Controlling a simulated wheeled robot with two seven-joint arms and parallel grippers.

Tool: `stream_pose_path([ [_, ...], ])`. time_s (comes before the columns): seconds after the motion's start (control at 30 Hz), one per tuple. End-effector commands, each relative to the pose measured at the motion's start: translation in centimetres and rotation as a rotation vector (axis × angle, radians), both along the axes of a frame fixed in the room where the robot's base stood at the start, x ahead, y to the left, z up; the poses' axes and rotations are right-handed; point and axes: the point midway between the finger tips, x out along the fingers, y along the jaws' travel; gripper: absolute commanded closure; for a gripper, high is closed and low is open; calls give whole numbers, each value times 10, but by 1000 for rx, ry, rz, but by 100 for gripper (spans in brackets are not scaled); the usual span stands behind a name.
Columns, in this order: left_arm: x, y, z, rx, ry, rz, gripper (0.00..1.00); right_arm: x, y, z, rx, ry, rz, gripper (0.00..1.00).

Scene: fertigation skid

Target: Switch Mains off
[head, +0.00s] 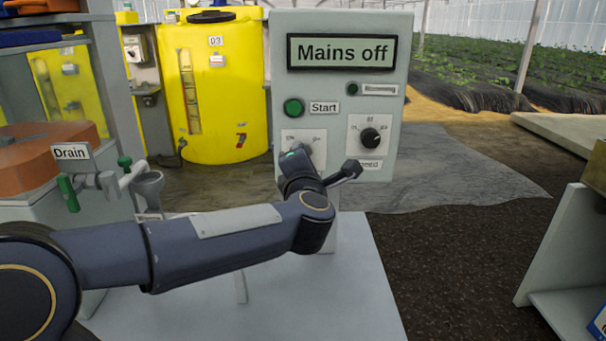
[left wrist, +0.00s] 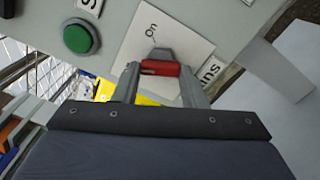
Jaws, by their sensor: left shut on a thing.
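The grey control panel (head: 340,25) stands upright ahead, and its display (head: 342,52) reads "Mains off". The Mains switch plate (head: 314,138) is at the panel's lower left, with its handle hidden behind my arm in the head view. In the left wrist view the switch handle (left wrist: 160,69) is red with a grey top, near an "on" mark on the plate. My left gripper (left wrist: 159,78) is shut on this handle, one finger at each side. Its exact angle against the marks is hard to tell. My right gripper is not in view.
A green Start button (head: 294,107), a dark green Running lamp (head: 352,89) and a black selector knob (head: 370,138) are close by on the panel. A Drain valve with a green handle (head: 68,193) is at left. A yellow tank (head: 225,100) stands behind. A shelf unit (head: 560,250) is at right.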

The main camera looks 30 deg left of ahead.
Motion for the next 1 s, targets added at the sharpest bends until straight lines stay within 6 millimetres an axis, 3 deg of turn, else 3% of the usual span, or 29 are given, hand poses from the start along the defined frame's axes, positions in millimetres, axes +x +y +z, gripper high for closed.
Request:
stream_pose_path([
  [0.1,0,0,-6,-84,-51,1,85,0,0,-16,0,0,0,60],
  [0.4,0,0,-5,-244,-147,1,85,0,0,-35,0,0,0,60],
  [1.0,0,-1,-3,-323,-193,1,85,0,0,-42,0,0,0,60],
])
